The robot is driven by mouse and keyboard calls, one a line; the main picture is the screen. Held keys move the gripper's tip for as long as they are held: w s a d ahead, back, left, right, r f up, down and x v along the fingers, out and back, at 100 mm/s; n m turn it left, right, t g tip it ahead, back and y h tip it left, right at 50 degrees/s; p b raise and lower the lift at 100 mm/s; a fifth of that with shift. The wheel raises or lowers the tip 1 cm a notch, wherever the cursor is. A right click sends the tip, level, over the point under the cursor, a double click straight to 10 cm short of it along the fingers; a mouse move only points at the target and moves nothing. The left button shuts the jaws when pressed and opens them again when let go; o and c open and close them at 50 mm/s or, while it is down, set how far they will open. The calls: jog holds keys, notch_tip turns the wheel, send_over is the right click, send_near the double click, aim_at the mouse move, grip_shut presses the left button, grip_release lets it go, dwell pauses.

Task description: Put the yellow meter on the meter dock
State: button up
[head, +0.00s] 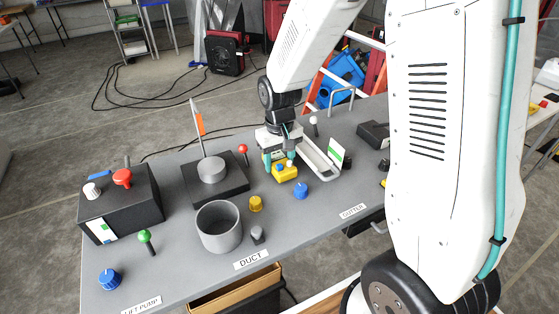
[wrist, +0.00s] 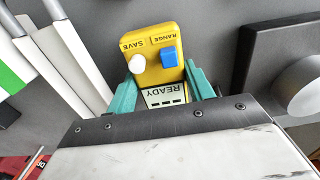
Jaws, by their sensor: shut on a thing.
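The yellow meter (head: 285,173) is between the teal fingers of my gripper (head: 279,160), over the middle of the grey table. In the wrist view the meter (wrist: 152,50) shows its face, with a white knob, a blue knob, SAVE and RANGE marks and a READY panel. The teal fingers of my gripper (wrist: 165,92) are shut on its two sides. I cannot tell whether the meter touches the table. No thing is marked as the meter dock, and I cannot tell which one it is.
A pale gutter trough (head: 318,160) lies close right of my gripper. A black base (head: 220,190) with a grey cylinder and orange flag stands left. A grey duct ring (head: 219,240), yellow knob (head: 255,204) and blue knob (head: 301,190) are nearer. A dark block (head: 374,134) stands right.

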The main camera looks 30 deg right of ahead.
jog(key=shift+f, duration=0.3)
jog(key=o, duration=1.2)
jog(key=shift+f, duration=0.1)
